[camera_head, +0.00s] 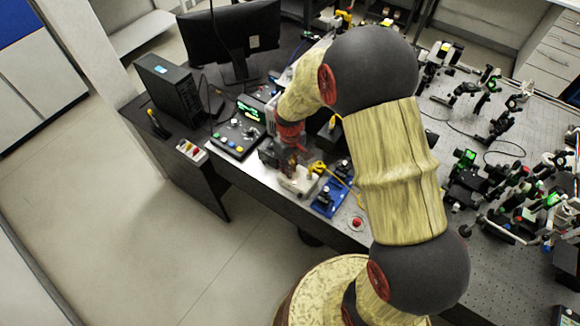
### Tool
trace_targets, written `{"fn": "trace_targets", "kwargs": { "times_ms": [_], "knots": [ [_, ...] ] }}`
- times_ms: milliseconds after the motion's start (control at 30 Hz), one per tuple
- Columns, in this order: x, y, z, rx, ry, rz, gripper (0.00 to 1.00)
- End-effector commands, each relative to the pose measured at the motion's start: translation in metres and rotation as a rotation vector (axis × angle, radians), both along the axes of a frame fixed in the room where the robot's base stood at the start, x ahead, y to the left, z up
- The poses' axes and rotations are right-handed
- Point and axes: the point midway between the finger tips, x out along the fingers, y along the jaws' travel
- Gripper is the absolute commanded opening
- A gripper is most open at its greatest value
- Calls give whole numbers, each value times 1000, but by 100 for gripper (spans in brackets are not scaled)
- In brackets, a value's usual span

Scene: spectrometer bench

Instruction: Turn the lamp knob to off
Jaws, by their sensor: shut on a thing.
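My gripper (283,165) is at the near edge of the bench, left of the middle of the picture, pointing down from my wrist. It is shut on the lamp knob at a small light-coloured box (300,181). The knob is hidden behind the fingers, so its setting cannot be read. The box sits near the bench's front edge, with a yellow cable (318,167) beside it.
A control panel with coloured buttons (237,138) lies left of my gripper. A blue-based mount (330,198) and a red button (357,223) are to the right. A monitor (230,40) and computer (168,88) stand behind. Optics crowd the perforated bench (505,268).

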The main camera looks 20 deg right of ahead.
Motion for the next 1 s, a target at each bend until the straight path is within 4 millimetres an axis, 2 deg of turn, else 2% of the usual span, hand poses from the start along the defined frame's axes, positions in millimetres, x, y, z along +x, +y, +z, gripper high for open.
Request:
{"fn": "trace_targets", "kwargs": {
  "times_ms": [500,1000],
  "knots": [
    [1,0,1,1,-3,394,0],
    [1,0,1,0,-4,507,0]
  ]
}}
